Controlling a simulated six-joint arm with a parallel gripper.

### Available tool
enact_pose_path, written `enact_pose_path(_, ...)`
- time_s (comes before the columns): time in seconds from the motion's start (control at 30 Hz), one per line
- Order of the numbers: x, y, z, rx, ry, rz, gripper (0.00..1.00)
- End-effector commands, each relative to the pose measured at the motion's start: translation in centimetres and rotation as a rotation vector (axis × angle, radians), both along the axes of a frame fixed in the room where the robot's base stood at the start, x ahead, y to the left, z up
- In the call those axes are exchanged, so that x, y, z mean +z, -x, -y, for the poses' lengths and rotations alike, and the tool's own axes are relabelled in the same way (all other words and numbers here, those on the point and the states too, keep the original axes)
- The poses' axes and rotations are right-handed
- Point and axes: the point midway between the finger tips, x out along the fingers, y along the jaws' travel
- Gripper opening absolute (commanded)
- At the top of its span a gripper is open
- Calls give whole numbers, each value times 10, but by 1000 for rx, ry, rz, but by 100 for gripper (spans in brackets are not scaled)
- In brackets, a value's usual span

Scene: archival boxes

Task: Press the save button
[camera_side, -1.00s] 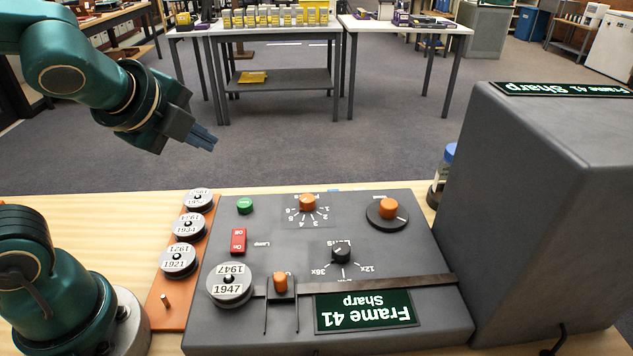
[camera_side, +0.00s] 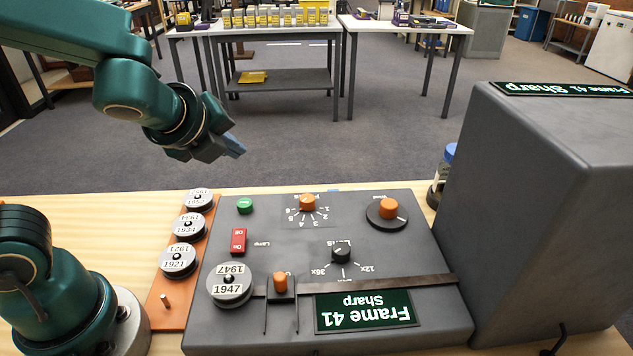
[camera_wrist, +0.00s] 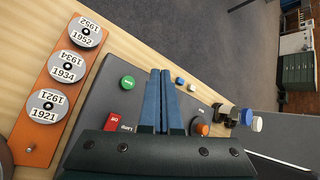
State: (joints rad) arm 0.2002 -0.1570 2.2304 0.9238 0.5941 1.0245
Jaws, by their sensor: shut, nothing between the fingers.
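The green button (camera_side: 245,205), whose label is too small to read here, sits at the far left corner of the grey machine panel (camera_side: 300,235). It also shows in the wrist view (camera_wrist: 127,82), left of the fingers. My gripper (camera_side: 236,148) is shut and empty, in the air above and behind the panel's far left edge, apart from the button. In the wrist view the blue fingers of my gripper (camera_wrist: 160,72) lie side by side. A display on the panel (camera_side: 366,311) reads "Frame 41 Sharp".
A red lamp switch (camera_side: 238,241), orange knobs (camera_side: 307,203) and a 1947 reel (camera_side: 230,285) are on the panel. An orange rack (camera_side: 172,298) with several reels stands at left. A tall grey housing (camera_side: 555,210) blocks the right. Air above the panel is clear.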

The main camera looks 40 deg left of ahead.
Motion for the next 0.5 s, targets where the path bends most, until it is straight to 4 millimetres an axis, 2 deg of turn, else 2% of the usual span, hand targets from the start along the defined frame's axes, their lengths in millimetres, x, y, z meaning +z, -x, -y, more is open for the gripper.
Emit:
enact_pose_path(0.1,-16,1,1,-6,-2,-8,0)
enact_pose_path(0.5,-57,1,1,-6,-3,-10,0)
